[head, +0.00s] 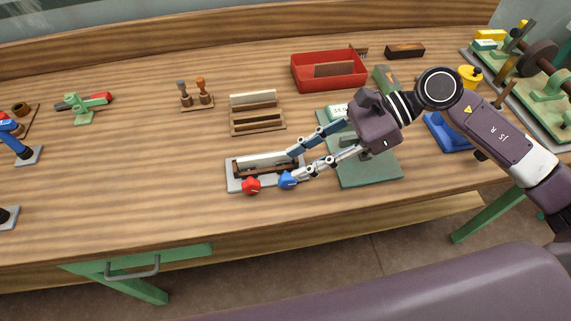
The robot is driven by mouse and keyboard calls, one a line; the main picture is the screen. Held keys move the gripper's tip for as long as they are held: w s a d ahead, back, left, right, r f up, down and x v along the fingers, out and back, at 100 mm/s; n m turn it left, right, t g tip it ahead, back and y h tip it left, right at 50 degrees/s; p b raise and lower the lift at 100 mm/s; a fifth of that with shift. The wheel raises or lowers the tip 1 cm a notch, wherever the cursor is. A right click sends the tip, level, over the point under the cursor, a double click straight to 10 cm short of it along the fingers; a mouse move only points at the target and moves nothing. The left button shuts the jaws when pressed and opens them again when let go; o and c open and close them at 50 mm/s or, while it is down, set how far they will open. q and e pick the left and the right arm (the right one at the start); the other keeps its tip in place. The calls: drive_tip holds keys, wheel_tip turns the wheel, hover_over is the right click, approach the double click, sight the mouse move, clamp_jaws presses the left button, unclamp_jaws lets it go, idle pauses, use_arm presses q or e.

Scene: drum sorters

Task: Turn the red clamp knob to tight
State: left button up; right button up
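The red clamp knob (251,185) is at the front left edge of a grey clamp base (236,172) on the workbench. A blue knob (288,181) is on the same front edge, to its right. One fingertip is over the right end of the clamp, the other beside the blue knob; contact is unclear. The gripper is right of the red knob, apart from it. My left gripper is not in view.
A wooden rack (257,123) stands behind the clamp, with a red bin (329,70) farther back. A blue stand (446,133) is at the right.

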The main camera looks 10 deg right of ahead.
drive_tip(key=shift+d+r, duration=0.15)
drive_tip(key=shift+d, duration=0.05)
drive_tip(key=shift+o, duration=0.2)
